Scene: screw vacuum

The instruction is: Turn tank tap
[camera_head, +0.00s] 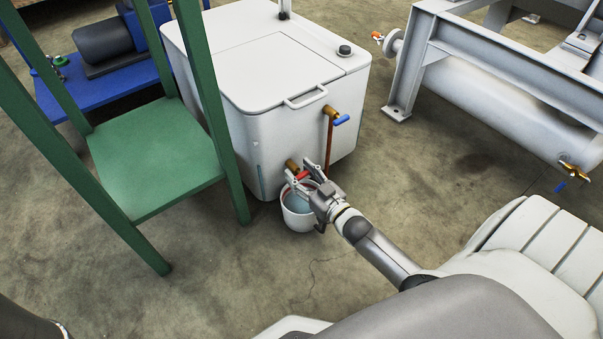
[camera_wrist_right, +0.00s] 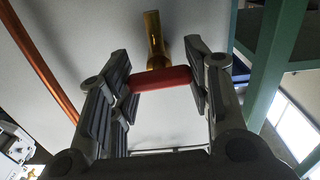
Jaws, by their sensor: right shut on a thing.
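The white tank (camera_head: 285,130) stands in the upper middle of the head view. Low on its front is a brass tap (camera_head: 292,165) with a red handle (camera_head: 302,175). My right gripper (camera_head: 303,178) reaches in from the lower right and is at this handle. In the right wrist view the red handle (camera_wrist_right: 160,79) lies across between the two fingers of my right gripper (camera_wrist_right: 163,82), with the brass tap body (camera_wrist_right: 154,40) behind it. The fingers are closed on the handle's ends. My left gripper is not in view.
A white bucket (camera_head: 297,218) stands on the floor under the tap. A blue-handled tap (camera_head: 341,119) with a copper pipe (camera_head: 329,150) is at the right. A green frame (camera_head: 155,155) stands close left of the tank. A grey machine (camera_head: 490,95) is at the right. Floor between is clear.

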